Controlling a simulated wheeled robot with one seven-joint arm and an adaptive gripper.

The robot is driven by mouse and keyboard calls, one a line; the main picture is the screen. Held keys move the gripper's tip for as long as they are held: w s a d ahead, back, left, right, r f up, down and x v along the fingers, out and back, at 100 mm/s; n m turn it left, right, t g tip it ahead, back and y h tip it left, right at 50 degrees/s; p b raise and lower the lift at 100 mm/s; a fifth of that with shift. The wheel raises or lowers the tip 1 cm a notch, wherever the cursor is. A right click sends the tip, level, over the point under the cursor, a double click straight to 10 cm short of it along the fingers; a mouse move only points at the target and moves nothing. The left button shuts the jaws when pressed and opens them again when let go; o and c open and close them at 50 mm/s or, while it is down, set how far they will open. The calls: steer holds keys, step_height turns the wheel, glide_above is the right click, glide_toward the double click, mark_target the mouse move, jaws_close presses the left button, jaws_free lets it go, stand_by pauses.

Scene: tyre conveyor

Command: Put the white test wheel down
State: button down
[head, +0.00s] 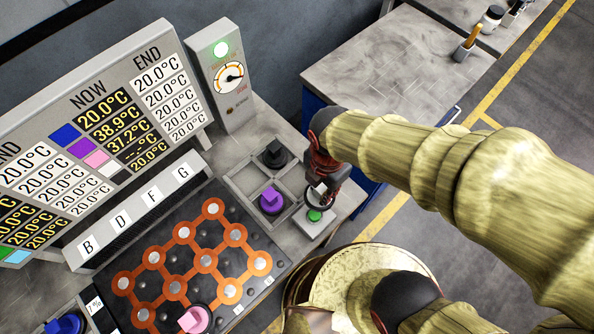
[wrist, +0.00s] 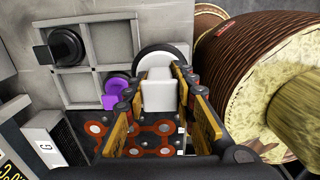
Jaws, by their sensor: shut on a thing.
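My gripper (head: 318,186) is shut on the white test wheel, gripping its pale block-shaped handle (wrist: 158,92). In the wrist view the wheel's white and dark round rim (wrist: 163,53) shows beyond the handle; the fingers hide part of it. In the head view the gripper hangs at the right end of the grey divided tray (head: 245,181), close to the green button (head: 314,215). I cannot tell whether the wheel touches anything below. A purple wheel (head: 271,201) and a black wheel (head: 274,153) sit in separate tray compartments.
A dark board (head: 235,214) with orange-linked round spots lies left of the tray. A pink wheel (head: 195,319) is on its near edge, and a blue wheel (head: 65,326) is farther left. A temperature display (head: 110,95) and gauge box (head: 222,75) stand behind.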

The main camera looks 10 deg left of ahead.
steer(key=w+a+f, duration=0.2)
steer(key=w, duration=0.1)
steer(key=w+a+f+b, duration=0.1)
steer(key=w+a+f, duration=0.1)
steer(key=f, duration=0.1)
steer(key=w+a+f+b, duration=0.1)
steer(key=w+a+f, duration=0.1)
steer(key=w+f, duration=0.1)
steer(key=shift+w+a+f, duration=0.1)
steer(key=shift+w+a, duration=0.1)
steer(key=shift+w, duration=0.15)
steer(key=shift+w+a+f, duration=0.1)
steer(key=shift+w+f, duration=0.05)
steer(key=shift+f, duration=0.15)
steer(key=shift+f+b, duration=0.4)
steer(key=shift+f, duration=1)
steer(key=shift+f, duration=0.15)
steer(key=c, duration=1.5)
jaws_free()
